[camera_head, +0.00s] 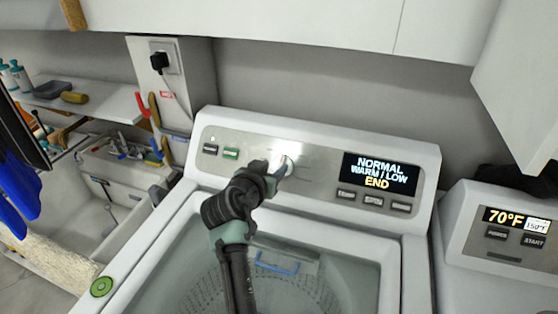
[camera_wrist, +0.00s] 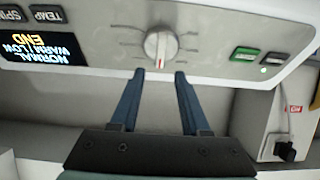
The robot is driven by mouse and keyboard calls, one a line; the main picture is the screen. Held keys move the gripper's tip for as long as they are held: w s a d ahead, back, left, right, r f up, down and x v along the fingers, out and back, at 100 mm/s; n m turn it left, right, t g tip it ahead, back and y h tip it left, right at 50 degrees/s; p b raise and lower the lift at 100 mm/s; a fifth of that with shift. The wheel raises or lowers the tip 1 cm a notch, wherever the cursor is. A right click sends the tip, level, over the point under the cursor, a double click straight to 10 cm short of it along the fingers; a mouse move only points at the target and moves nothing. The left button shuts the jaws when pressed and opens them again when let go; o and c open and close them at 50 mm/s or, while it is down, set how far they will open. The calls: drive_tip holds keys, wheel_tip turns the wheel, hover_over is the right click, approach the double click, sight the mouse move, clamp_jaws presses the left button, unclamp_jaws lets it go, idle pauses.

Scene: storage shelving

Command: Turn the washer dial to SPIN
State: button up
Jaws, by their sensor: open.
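The washer dial (camera_wrist: 161,45) is a round white knob with a red mark. In the wrist view it sits just beyond and between my fingertips. In the head view the dial (camera_head: 285,165) is partly hidden by my gripper (camera_head: 276,172). My gripper (camera_wrist: 159,73) is open, its two blue fingers apart on either side below the dial; contact cannot be told. The washer display (camera_head: 378,173) reads NORMAL, WARM / LOW and END. It shows upside down in the wrist view (camera_wrist: 38,48).
Green and dark buttons (camera_head: 230,153) lie left of the dial. Several buttons (camera_head: 372,200) sit under the display. A second machine (camera_head: 510,240) stands at the right, showing 70°F. White cabinets (camera_head: 300,20) hang above. A shelf (camera_head: 100,105) with tools is at left.

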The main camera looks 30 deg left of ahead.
sight(282, 160)
drive_tip(key=shift+x, duration=2.6)
clamp_jaws()
